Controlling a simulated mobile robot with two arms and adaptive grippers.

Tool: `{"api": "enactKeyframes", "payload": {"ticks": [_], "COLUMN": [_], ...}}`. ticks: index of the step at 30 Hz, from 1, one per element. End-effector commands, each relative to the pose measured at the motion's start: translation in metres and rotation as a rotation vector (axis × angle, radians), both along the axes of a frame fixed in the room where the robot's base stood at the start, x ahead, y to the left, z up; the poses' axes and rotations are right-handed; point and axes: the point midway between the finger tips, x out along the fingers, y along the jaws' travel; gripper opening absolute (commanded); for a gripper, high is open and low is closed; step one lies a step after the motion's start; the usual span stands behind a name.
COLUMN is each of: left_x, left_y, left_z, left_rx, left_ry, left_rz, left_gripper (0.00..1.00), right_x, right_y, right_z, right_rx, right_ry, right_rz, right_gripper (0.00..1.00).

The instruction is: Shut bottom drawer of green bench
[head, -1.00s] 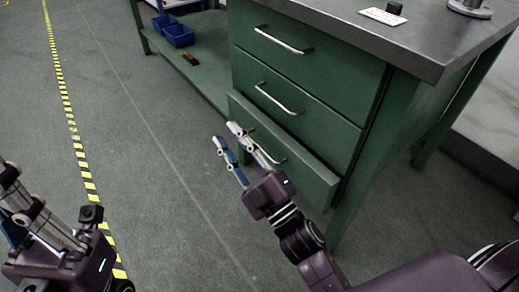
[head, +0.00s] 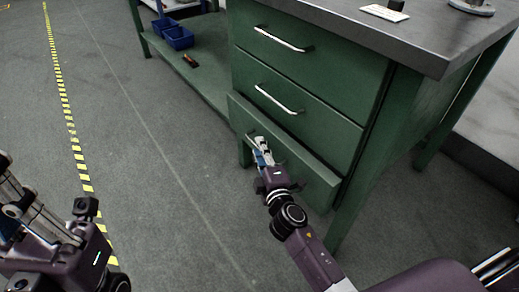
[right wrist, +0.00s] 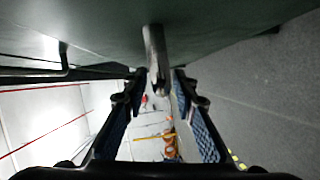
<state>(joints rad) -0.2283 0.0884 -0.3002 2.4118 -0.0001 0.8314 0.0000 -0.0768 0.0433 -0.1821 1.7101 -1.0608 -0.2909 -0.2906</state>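The green bench (head: 395,125) stands at the centre right with a column of three drawers. The bottom drawer (head: 315,182) sticks out a little from the bench, while the two above look flush. My right gripper (head: 262,148) is in front of the bottom drawer and partly hides its face. In the right wrist view, the metal handle (right wrist: 156,60) shows between the tips of my right gripper (right wrist: 158,82). Its blue-padded fingers are apart, and contact with the handle cannot be made out. My left gripper (head: 18,195) is at the lower left, away from the bench, partly cut off.
The grey worktop (head: 440,45) overhangs the drawers. Blue bins (head: 178,37) and a small dark item (head: 190,61) lie on the low shelf left of the drawers. A bench leg (head: 352,215) stands right of the drawer. The floor to the left is clear, with a yellow-black tape line (head: 70,130).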

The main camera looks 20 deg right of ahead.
Motion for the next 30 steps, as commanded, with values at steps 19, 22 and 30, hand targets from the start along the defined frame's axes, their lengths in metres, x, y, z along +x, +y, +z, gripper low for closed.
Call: {"api": "enactKeyframes", "payload": {"ticks": [19, 22, 30], "left_x": [-0.0001, 0.0000, 0.0000], "left_y": [-0.0003, -0.0002, -0.0002], "left_z": [0.0010, 0.0010, 0.0013], "left_rx": [0.001, 0.000, 0.001], "left_ry": [-0.004, -0.004, -0.004], "left_rz": [0.000, 0.000, 0.000], "left_gripper": [0.00, 0.00, 0.00], "right_x": [0.0069, 0.0068, 0.0070], "right_y": [-0.0005, -0.0005, -0.0013], "right_z": [-0.0005, -0.0005, -0.0006], "right_rx": [0.001, 0.001, 0.000], "right_ry": [0.000, 0.000, 0.001], "right_rz": [0.001, 0.000, 0.000], "right_gripper": [0.00, 0.00, 0.00]}}
